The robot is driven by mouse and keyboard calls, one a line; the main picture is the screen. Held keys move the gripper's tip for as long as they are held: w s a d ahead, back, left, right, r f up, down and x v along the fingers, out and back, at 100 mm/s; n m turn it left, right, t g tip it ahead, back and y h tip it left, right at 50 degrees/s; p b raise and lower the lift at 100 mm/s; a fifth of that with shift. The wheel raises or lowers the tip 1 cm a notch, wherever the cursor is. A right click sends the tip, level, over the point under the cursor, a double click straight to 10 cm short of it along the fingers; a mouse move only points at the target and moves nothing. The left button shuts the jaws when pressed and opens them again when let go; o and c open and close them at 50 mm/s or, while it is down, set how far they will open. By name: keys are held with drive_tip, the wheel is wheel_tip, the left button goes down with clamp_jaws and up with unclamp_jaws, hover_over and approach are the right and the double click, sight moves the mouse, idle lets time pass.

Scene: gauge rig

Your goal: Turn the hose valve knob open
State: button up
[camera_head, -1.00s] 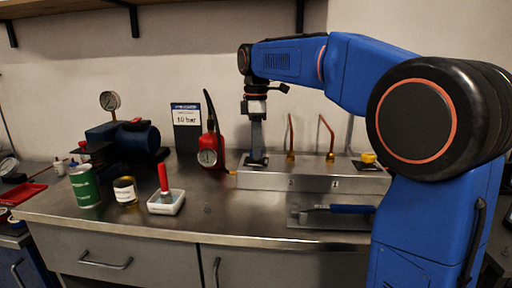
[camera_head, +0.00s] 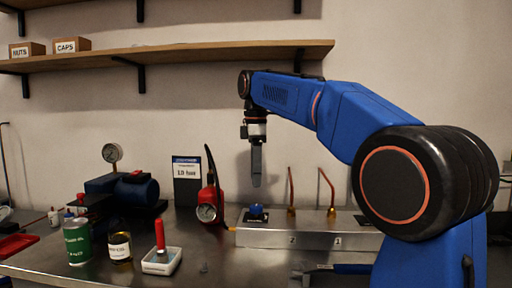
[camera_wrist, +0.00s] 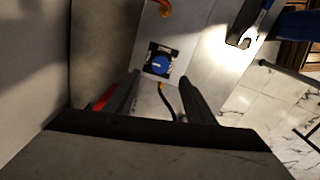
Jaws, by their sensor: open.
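A blue round knob (camera_head: 257,211) sits on a dark square plate at the left end of a long metal block (camera_head: 300,235). In the wrist view the knob (camera_wrist: 159,65) shows a pale mark across its top. A hose (camera_head: 228,228) runs from a red-bodied gauge tool (camera_head: 208,206) to the block's left end. My gripper (camera_head: 257,184) hangs above the knob, pointing down and not touching it.
Two copper tubes (camera_head: 291,190) (camera_head: 327,192) rise from the block. A blue-handled tool (camera_head: 340,268) lies in front of it. A white tray (camera_head: 162,261) with a red-handled brush, a green can (camera_head: 77,242) and a jar (camera_head: 120,247) stand left. A shelf (camera_head: 190,53) runs above.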

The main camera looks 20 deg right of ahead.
wheel_tip(320, 180, up, 8)
drive_tip(key=shift+r, duration=0.2)
drive_tip(key=shift+s, duration=0.15)
idle(0.4)
